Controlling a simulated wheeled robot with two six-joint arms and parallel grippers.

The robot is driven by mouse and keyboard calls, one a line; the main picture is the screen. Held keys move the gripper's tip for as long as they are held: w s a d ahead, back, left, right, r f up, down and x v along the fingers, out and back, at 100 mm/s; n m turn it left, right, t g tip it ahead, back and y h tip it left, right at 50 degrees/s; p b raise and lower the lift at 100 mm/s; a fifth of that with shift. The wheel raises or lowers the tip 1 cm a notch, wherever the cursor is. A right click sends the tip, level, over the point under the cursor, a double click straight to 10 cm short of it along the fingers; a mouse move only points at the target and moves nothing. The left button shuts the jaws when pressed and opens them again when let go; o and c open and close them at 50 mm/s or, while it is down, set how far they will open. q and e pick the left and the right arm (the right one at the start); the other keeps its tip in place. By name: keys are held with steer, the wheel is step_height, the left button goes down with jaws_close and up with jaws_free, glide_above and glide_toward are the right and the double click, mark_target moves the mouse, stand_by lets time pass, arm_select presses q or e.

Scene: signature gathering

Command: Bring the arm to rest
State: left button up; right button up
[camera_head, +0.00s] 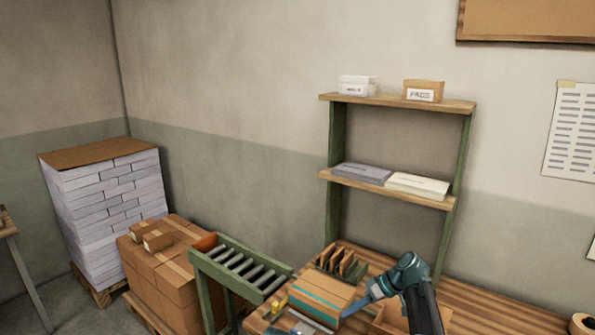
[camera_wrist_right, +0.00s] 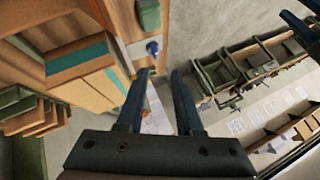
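My right arm comes in from the bottom of the head view, dark with a teal wrist. Its gripper (camera_head: 347,313) points left and down, over or beside a cardboard box with a teal stripe (camera_head: 318,293) on the wooden table; whether it touches the box I cannot tell. In the right wrist view the two dark fingers (camera_wrist_right: 161,76) stand apart with nothing gripped between them. The teal-striped box (camera_wrist_right: 80,65) is left of the fingers there. My left gripper is not in view.
A wooden table (camera_head: 480,300) carries a rack with upright dividers (camera_head: 342,262). A roller conveyor (camera_head: 240,268) adjoins it at the left. A shelf (camera_head: 400,100) with boxes and paper stacks stands behind. Large cartons (camera_head: 165,285) and a tall paper stack (camera_head: 105,195) stand at left.

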steer(key=s+a+f+m+h, duration=0.2)
steer(key=s+a+f+h, duration=0.1)
steer(key=s, duration=0.9)
steer(key=s+a+f+m+g+h+b, duration=0.1)
steer(key=s+a+f+h, duration=0.3)
steer(key=s, duration=0.9)
steer(key=a+m+h, duration=0.1)
steer(key=a+h, duration=0.1)
steer(key=a, duration=0.1)
steer(key=shift+s+h, duration=0.2)
steer(key=shift+h, duration=0.1)
